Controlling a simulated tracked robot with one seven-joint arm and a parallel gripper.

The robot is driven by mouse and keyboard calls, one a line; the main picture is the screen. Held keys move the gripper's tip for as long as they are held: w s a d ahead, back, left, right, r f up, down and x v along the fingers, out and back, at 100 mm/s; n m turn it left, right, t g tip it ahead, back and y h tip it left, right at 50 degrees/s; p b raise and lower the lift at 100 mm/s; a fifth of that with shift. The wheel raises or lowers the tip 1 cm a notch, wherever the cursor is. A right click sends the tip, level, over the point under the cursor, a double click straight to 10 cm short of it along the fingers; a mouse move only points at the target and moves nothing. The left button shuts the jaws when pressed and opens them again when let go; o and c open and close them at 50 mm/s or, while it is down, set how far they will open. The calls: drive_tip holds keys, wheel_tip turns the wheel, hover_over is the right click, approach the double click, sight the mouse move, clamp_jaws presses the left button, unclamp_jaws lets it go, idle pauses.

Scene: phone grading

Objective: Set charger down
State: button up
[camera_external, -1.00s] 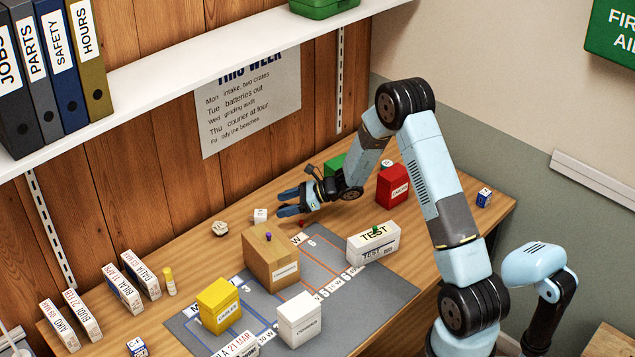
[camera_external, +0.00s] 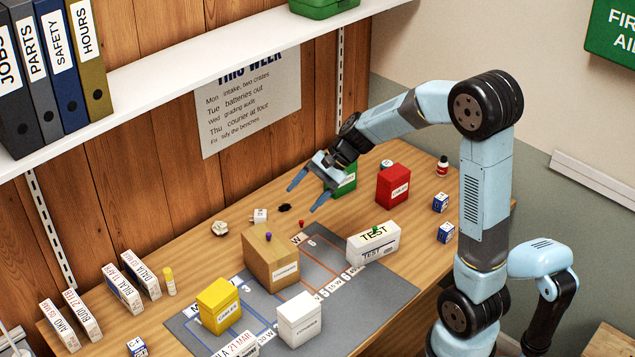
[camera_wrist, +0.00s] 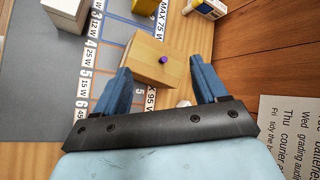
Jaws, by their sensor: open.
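My gripper (camera_external: 302,199) is open, its two blue fingers spread above the back of the bench with nothing between them. In the wrist view my gripper (camera_wrist: 159,66) is also open, and the brown box lies beyond its fingertips. A small white cube with dark marks (camera_external: 260,215) sits on the wood behind the brown box. A small black item (camera_external: 284,207) lies on the wood to its right, below and left of my fingers. I cannot tell for certain which of these is the charger.
The brown box with a purple knob (camera_external: 270,262) stands on the grey mat (camera_external: 395,290). A white TEST box (camera_external: 373,245), a red box (camera_external: 392,187) and a green box (camera_external: 345,180) are to the right. A crumpled paper ball (camera_external: 220,229) lies left of the white cube.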

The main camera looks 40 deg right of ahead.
drive_tip(key=s+d+r+n+h, duration=0.2)
drive_tip(key=s+r+n, duration=0.1)
drive_tip(key=s, duration=0.5)
drive_tip(key=s+d+r+n+t+h, duration=0.1)
drive_tip(key=s+d+r+n+h, duration=0.1)
drive_tip(key=s+n, duration=0.3)
drive_tip(key=s+d+r+n+t+h, duration=0.1)
drive_tip(key=s+r+n+h, duration=0.3)
drive_tip(key=s, duration=0.9)
drive_tip(key=shift+s+d, duration=0.15)
drive_tip(key=shift+d, duration=0.3)
idle(5.0)
